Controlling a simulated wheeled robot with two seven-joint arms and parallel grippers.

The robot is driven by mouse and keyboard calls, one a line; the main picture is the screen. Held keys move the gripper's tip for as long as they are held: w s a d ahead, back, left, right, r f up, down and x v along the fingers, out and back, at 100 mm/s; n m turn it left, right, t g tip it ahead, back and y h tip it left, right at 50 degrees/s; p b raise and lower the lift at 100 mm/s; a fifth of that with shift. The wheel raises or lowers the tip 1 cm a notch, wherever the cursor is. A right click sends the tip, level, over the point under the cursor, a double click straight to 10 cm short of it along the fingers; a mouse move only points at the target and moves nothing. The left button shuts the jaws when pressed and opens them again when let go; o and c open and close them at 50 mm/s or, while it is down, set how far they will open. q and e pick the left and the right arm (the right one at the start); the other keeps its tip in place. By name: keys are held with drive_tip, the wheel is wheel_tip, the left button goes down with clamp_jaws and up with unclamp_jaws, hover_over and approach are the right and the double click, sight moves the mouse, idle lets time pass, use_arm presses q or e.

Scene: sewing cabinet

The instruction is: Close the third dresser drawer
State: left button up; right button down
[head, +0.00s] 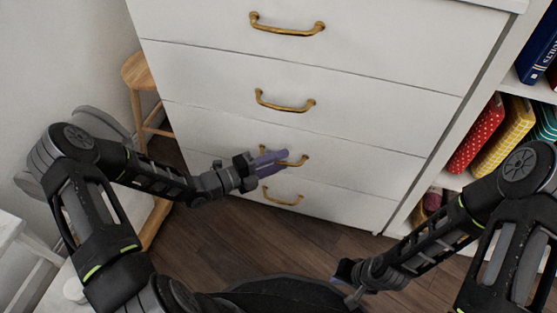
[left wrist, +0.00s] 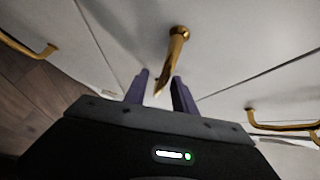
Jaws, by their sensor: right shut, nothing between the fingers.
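The white dresser's third drawer (head: 340,160) has a brass handle (head: 297,162). Its front looks flush or nearly flush with the fronts around it; a small gap would be hard to see. My left gripper (head: 272,160) is at this handle, its purple fingers covering the handle's left part. In the left wrist view, the two fingers (left wrist: 160,88) are apart, and the brass handle (left wrist: 178,55) lies in line with the space between them. I cannot tell whether they touch it. My right gripper (head: 347,280) is shut and empty, low over the floor, away from the dresser.
The top drawer (head: 400,45), second drawer (head: 370,105) and bottom drawer (head: 340,203) look shut. A wooden stool (head: 140,75) stands left of the dresser. A shelf with books (head: 475,135) is at the right. Dark wooden floor (head: 300,235) lies clear in front.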

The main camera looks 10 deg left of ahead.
use_arm(q)
drive_tip(key=p+v, duration=0.2)
drive_tip(key=v, duration=0.5)
drive_tip(key=shift+s+a, duration=0.25)
drive_tip(key=shift+a, duration=0.1)
